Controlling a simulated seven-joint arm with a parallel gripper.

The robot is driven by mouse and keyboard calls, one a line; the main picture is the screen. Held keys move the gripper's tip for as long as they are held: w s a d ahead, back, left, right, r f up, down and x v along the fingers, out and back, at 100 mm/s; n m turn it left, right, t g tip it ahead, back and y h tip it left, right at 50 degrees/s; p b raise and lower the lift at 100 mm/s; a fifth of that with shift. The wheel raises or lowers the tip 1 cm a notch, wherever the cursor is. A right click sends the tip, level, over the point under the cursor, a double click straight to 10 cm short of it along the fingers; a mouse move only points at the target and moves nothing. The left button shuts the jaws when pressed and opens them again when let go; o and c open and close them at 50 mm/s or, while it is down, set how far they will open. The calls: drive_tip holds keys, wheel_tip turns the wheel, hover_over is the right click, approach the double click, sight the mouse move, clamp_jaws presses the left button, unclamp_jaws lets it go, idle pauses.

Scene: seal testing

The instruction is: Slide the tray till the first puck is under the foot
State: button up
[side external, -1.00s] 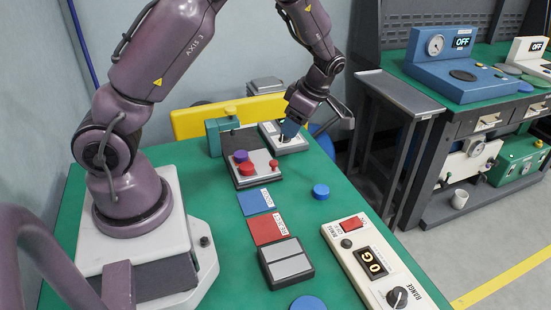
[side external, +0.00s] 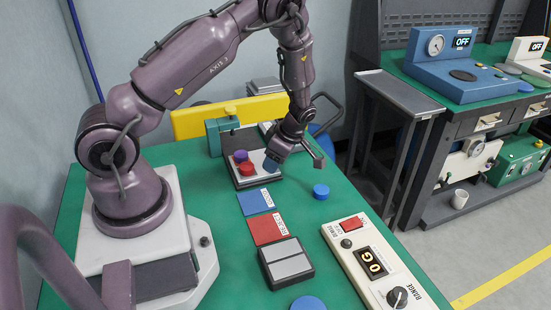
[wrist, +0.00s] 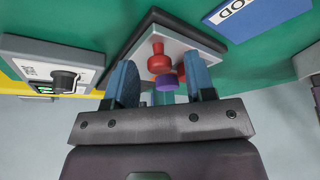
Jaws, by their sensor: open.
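The silver tray (side external: 247,181) sits on a dark base below the teal press frame (side external: 214,137). It carries a red puck (side external: 245,169) and a purple puck (side external: 240,156). In the wrist view a red knob (wrist: 157,47) stands on the tray, with a red puck (wrist: 181,72) and the purple puck (wrist: 165,83) beyond it. My gripper (side external: 271,165) is over the right end of the tray and hides the knob in the side view. In the wrist view its blue fingers (wrist: 161,75) are open, one on each side of the knob. Contact cannot be told. The foot is not clearly visible.
A white unit with a black dial (wrist: 64,80) stands beside the tray. A blue card (side external: 254,201), a red card (side external: 268,229) and a two-pad block (side external: 287,262) lie in front. A blue disc (side external: 321,191) and a control panel (side external: 373,265) are to the right.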

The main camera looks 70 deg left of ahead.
sight(259, 150)
clamp_jaws()
drive_tip(key=a, duration=0.9)
unclamp_jaws()
drive_tip(key=v, duration=1.3)
